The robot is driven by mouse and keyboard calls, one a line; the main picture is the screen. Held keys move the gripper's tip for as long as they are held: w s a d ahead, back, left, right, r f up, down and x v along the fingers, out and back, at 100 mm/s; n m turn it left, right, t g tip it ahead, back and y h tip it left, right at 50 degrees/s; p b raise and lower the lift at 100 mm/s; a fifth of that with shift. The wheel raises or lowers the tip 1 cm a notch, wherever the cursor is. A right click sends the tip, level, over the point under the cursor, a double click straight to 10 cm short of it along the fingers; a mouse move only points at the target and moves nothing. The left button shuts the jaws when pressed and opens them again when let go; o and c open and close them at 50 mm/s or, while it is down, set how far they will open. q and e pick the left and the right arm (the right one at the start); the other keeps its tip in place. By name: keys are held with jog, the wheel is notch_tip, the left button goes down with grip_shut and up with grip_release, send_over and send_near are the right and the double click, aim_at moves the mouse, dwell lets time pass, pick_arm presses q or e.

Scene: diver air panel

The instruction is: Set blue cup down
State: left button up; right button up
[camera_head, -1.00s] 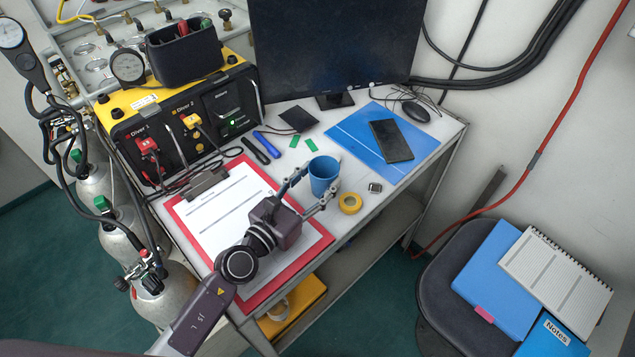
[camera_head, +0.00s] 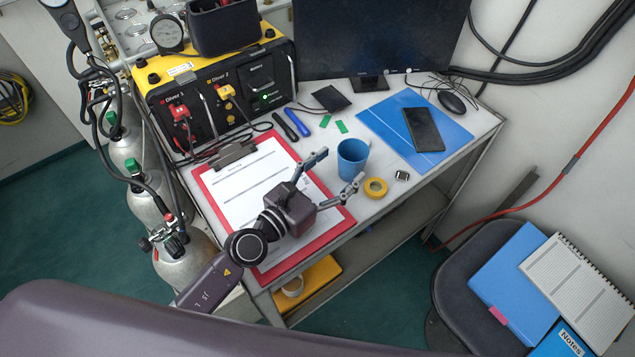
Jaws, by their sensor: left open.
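The blue cup (camera_head: 352,160) stands upright on the white table (camera_head: 408,187), to the right of the red clipboard (camera_head: 275,262). My left gripper (camera_head: 343,170) is open, with its two fingers spread and pointing toward the cup. The fingertips are on the near-left side of the cup, and the cup is not between them. My right gripper is not in view.
A yellow tape roll (camera_head: 375,188) and a small watch-like item (camera_head: 402,175) lie right of the cup. A blue folder (camera_head: 440,157) with a black phone (camera_head: 423,129) is behind them. The diver panel (camera_head: 220,97) and monitor (camera_head: 375,35) stand at the back.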

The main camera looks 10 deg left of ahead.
pick_arm(q)
jog(key=b+v, duration=0.1)
jog(key=v, duration=0.3)
jog(key=b+v, duration=0.1)
jog(key=v, duration=0.3)
jog(key=shift+s+f, duration=0.15)
jog(key=shift+s, duration=0.05)
jog(key=shift+s+a, duration=0.3)
jog(key=shift+s, duration=0.05)
